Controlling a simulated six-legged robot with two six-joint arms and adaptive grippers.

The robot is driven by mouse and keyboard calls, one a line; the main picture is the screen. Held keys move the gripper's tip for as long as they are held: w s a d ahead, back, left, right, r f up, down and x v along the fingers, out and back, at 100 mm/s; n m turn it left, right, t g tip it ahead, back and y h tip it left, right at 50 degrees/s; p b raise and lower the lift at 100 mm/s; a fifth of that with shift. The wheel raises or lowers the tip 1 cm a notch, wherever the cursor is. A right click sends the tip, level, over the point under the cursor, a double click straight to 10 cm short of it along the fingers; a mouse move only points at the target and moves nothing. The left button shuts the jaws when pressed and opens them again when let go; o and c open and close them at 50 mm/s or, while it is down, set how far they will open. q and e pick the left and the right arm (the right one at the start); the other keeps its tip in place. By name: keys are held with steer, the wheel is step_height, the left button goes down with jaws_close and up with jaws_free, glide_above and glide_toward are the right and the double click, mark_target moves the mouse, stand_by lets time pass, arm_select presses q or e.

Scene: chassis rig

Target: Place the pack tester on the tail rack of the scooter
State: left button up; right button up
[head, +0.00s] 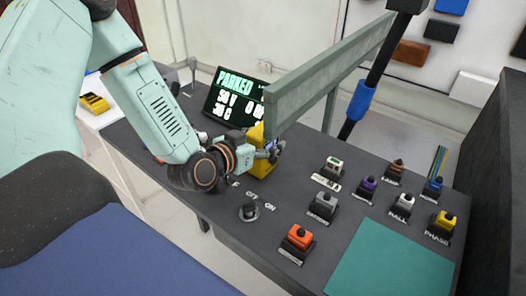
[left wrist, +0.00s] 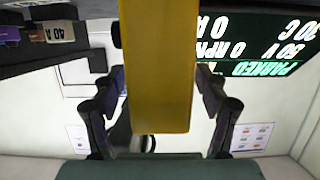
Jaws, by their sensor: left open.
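My left gripper (head: 268,152) is open at an upright yellow block (head: 258,160) on the dark bench. In the left wrist view the yellow block (left wrist: 158,65) stands between the two spread fingers of my left gripper (left wrist: 163,110), with gaps at both sides. A smaller yellow device (head: 94,103) with dark markings lies on a white surface at the left. I cannot tell for sure which yellow thing is the pack tester. The scooter's tail rack is not clearly identifiable. My right gripper is not in view.
A display (head: 235,97) reading PARKED stands behind the gripper. A grey-green beam (head: 330,70) slants above the bench (head: 215,205). Several coloured plug blocks, including an orange one (head: 298,238), and a knob (head: 248,211) stand to the right. A teal mat (head: 390,262) is bare.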

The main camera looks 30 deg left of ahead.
arm_select(q)
steer(key=shift+s+a+r, duration=0.1)
steer(key=shift+s+r, duration=0.05)
steer(key=shift+s, duration=0.1)
steer(key=shift+c, duration=0.7)
steer(key=shift+w, duration=0.3)
steer(key=c, duration=0.4)
steer(key=shift+s, duration=0.2)
steer(key=c, duration=0.7)
steer(key=shift+w, duration=0.15)
jaws_close()
